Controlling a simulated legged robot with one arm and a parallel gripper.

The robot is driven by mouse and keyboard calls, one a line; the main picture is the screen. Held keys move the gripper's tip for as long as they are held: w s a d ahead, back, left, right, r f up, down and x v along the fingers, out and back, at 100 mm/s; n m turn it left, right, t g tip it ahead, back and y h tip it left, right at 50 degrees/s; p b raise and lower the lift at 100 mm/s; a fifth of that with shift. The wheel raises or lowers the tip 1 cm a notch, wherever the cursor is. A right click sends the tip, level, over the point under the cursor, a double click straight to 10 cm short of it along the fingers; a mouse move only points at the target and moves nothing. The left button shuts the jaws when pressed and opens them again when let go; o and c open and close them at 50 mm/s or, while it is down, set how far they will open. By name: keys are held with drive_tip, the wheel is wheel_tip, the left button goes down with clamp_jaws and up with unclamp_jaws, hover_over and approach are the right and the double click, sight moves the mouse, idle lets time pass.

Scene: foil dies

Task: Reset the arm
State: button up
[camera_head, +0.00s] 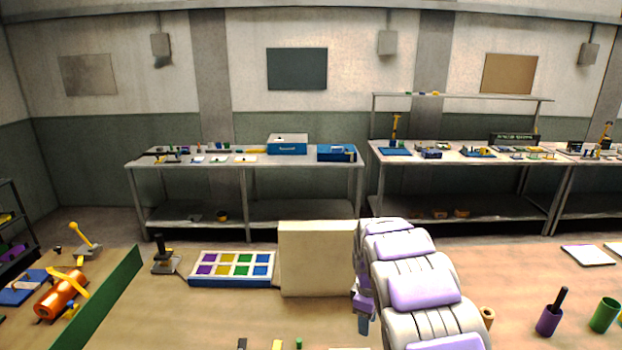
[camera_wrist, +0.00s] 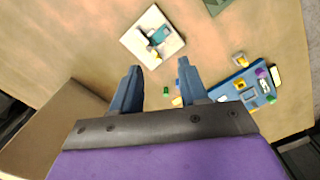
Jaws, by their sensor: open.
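My arm, in white and purple segments, reaches over the wooden table in the head view, right of the beige box. My gripper (camera_head: 363,312) hangs at its far end, beside that box, and its fingers are too small there to read. In the wrist view my gripper (camera_wrist: 162,82) shows two blue-grey fingers spread apart, with nothing between them. Beyond the fingertips lies a white square plate (camera_wrist: 135,45) with a teal piece on it. A small green cylinder (camera_wrist: 166,91) shows near the right finger.
The beige box (camera_head: 316,258) stands beside my arm. Left of it are a colour-square tray (camera_head: 232,283) and a black-handled tool (camera_head: 163,254). A green divider (camera_head: 108,287) and orange cylinder (camera_head: 60,294) are at left. A purple cup (camera_head: 548,321) and green cup (camera_head: 604,316) stand right.

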drive_tip(key=s+r+m+b, duration=0.2)
drive_tip(key=s+r+m, duration=0.15)
drive_tip(key=s, duration=0.75)
drive_tip(key=s+r+m+b, duration=0.2)
drive_tip(key=s+r+m, duration=0.15)
drive_tip(key=s, duration=0.65)
drive_tip(key=s+f+m+b, duration=0.1)
drive_tip(key=s+m, duration=0.1)
drive_tip(key=s, duration=0.9)
drive_tip(key=s+a+f+m+g+b, duration=0.1)
drive_tip(key=s+f+m+b, duration=0.1)
drive_tip(key=s, duration=0.9)
drive_tip(key=shift+s+a+m+y, duration=0.15)
drive_tip(key=shift+s+m+y, duration=0.15)
drive_tip(key=shift+s+m, duration=0.1)
